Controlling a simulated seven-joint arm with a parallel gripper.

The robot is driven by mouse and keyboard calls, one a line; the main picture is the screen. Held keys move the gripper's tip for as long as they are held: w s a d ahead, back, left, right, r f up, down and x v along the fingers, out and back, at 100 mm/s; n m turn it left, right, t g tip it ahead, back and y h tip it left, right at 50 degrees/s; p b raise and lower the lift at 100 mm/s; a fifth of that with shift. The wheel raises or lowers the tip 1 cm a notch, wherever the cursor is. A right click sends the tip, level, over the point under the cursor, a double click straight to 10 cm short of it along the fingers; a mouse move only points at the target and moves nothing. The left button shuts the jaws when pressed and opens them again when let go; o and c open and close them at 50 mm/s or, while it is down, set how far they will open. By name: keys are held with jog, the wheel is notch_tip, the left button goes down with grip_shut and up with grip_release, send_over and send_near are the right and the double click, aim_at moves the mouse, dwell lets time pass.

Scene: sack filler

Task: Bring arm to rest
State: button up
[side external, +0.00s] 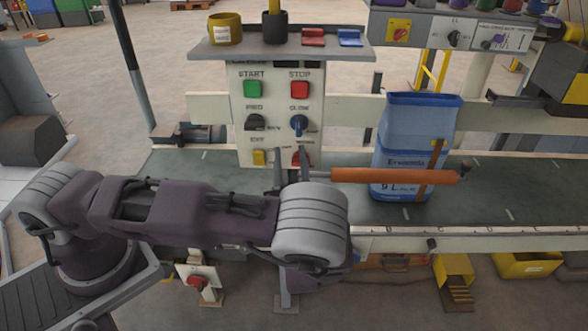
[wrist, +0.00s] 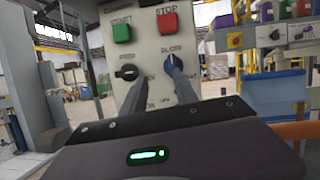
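My gripper (side external: 291,166) is in front of the lower part of the control panel (side external: 275,78). Its two fingers point up toward the panel and stand apart, with nothing seen between them. The fingers also show in the wrist view (wrist: 157,80), below the green START button (wrist: 122,32) and red STOP button (wrist: 167,23). One fingertip overlaps the blue SLOW knob (side external: 299,124) area in the wrist view. Whether a finger touches the panel cannot be told. My wrist hides part of the panel's lower controls.
A blue sack (side external: 418,125) stands on the green conveyor (side external: 500,185), behind an orange bar (side external: 395,176) right of my gripper. A shelf (side external: 290,48) with a yellow mug (side external: 225,28) overhangs the panel. Yellow bins (side external: 525,264) sit below the conveyor.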

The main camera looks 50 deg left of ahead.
jog(key=s+a+r+n+g+h, duration=0.3)
jog(key=s+a+n+g, duration=0.1)
jog(key=s+n+g, duration=0.35)
jog(key=s+a+r+n+g+h, duration=0.35)
jog(key=s+a+n+g, duration=0.2)
jog(key=n+g, duration=0.2)
jog(key=s+d+r+n+t+h, duration=0.7)
jog(key=s+d+r+n+h, duration=0.2)
jog(key=s+d+h, duration=0.1)
jog(key=shift+s+d+n+h, duration=0.35)
jog(key=shift+s+d+n, duration=0.05)
